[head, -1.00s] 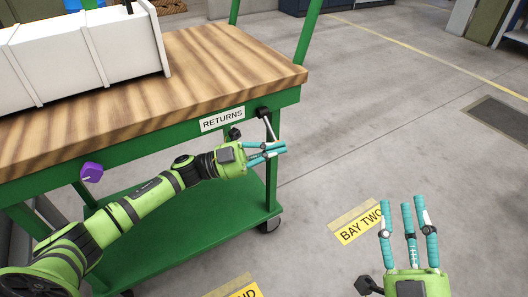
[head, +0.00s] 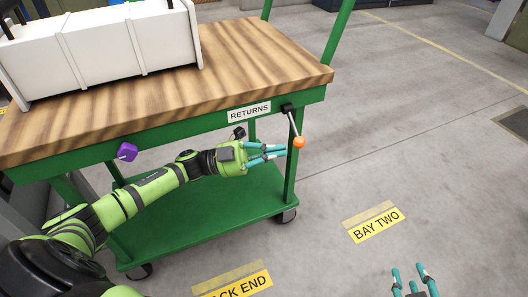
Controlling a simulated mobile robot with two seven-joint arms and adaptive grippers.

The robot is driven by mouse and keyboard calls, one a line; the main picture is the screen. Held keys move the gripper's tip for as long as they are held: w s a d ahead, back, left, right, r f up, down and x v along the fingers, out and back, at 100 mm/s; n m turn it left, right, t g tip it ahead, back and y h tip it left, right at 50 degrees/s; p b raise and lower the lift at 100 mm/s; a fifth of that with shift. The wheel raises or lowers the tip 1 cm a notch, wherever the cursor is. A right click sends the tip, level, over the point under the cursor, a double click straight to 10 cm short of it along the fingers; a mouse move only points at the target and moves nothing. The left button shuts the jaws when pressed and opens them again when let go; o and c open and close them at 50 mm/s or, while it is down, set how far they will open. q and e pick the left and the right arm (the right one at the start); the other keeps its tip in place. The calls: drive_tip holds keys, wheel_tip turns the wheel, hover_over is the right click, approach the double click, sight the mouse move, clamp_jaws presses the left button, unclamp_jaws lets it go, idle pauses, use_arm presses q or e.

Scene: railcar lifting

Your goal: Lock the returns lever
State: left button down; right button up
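The returns lever (head: 293,123) hangs from a black pivot at the green cart's right front corner, below and right of the RETURNS label (head: 249,112). It slants down and slightly right to an orange knob (head: 299,142). My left gripper (head: 284,151) has straight teal fingers, open and empty, with tips just left of and below the knob in the picture. Whether they touch it cannot be told. My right gripper (head: 415,272) is at the lower right edge, fingers spread and empty, partly cut off.
The cart's wooden top (head: 240,82) carries a white ribbed case (head: 105,50). A purple knob (head: 127,152) sits on the cart's front rail, above my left arm. A green lower shelf (head: 190,222) lies beneath. Floor to the right is clear around the BAY TWO sign (head: 377,226).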

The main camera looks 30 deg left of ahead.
use_arm(q)
drive_tip(key=shift+v, duration=1.4)
drive_tip(key=shift+d, duration=0.1)
